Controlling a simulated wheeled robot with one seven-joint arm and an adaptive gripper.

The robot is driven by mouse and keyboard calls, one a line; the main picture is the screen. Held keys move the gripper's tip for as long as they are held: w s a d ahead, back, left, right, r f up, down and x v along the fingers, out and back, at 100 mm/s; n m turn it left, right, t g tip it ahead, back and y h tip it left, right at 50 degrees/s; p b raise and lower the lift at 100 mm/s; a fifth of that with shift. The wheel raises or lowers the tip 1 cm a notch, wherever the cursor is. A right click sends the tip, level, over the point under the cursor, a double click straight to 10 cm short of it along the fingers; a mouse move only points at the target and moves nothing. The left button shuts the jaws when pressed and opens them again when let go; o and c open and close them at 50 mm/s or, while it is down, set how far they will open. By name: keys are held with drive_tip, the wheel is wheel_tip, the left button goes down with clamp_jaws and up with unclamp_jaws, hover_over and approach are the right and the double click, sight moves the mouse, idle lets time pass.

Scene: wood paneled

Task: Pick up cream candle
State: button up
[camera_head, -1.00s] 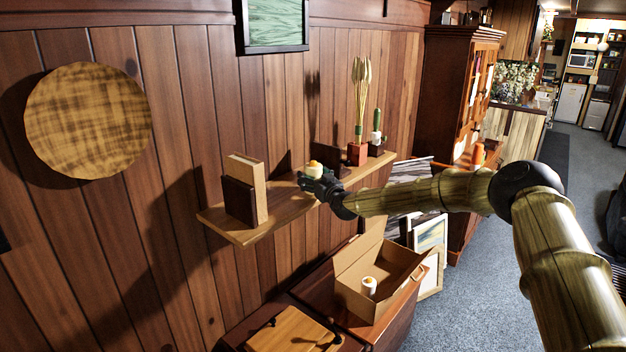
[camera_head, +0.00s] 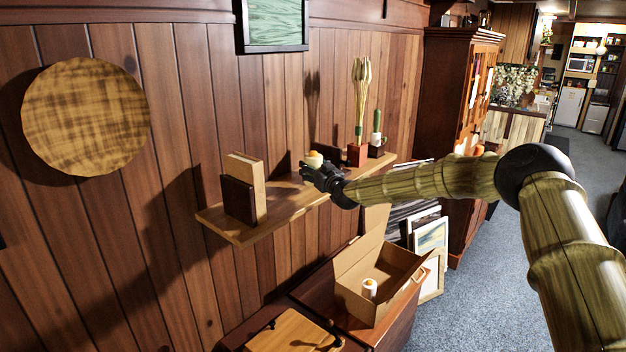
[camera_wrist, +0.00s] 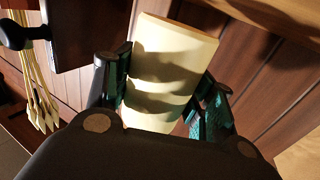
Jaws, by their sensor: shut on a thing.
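The cream candle (camera_head: 314,159) is held at my gripper (camera_head: 316,170), above the middle of the wooden wall shelf (camera_head: 246,234). In the wrist view the pale cream cylinder (camera_wrist: 165,68) stands between the two dark-and-green fingers, my gripper (camera_wrist: 168,90), which press on both its sides. It looks tilted in that view. The candle's lower part is hidden behind my gripper in the head view, and I cannot see clearly how far it is from the shelf.
Books (camera_head: 243,188) stand left of my gripper on the shelf. Below, an open cardboard box (camera_head: 362,304) holds a small white cylinder (camera_head: 369,287). Picture frames (camera_head: 431,240) lean nearby.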

drive_tip(key=s+a+r+b, duration=0.1)
drive_tip(key=s+b, duration=0.4)
drive_tip(key=s, duration=1.1)
drive_tip(key=shift+a+r, duration=0.15)
drive_tip(key=shift+r, duration=0.2)
